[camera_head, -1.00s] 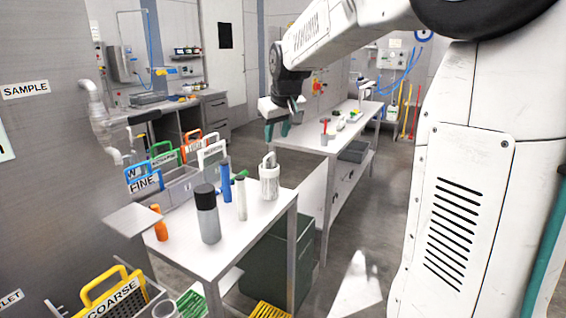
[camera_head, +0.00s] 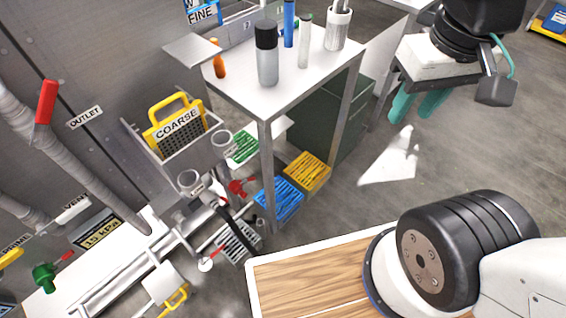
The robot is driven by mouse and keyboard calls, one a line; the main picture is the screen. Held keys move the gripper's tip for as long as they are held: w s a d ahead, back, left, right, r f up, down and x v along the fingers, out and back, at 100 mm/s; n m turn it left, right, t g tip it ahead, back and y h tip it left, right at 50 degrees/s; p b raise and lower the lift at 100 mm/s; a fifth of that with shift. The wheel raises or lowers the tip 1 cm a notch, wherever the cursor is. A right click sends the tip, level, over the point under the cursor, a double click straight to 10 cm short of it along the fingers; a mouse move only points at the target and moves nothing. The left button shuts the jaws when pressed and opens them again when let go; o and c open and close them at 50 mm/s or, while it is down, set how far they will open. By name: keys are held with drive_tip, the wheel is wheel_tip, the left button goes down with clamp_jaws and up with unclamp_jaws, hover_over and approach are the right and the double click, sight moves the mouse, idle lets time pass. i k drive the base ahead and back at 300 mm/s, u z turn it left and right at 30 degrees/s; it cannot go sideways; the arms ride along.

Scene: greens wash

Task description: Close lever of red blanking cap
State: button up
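A small red part (camera_head: 240,187), which looks like the red blanking cap, sits beside grey couplings at the lower middle left. It is too small to tell its lever's position. Another thin red lever (camera_head: 216,250) shows lower down near a white disc. My gripper (camera_head: 418,106) is at the upper right with teal fingers apart and nothing between them. It is over open floor, well away from the red parts and apart from the table.
A white table (camera_head: 290,95) with bottles stands between my gripper and the fittings. Below it are a blue crate (camera_head: 278,203) and a yellow crate (camera_head: 306,172). A red pipe handle (camera_head: 46,102) is at the left.

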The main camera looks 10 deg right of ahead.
sight(250, 179)
drive_tip(key=z, duration=2.25)
drive_tip(key=i, duration=0.85)
drive_tip(key=u, duration=2.3)
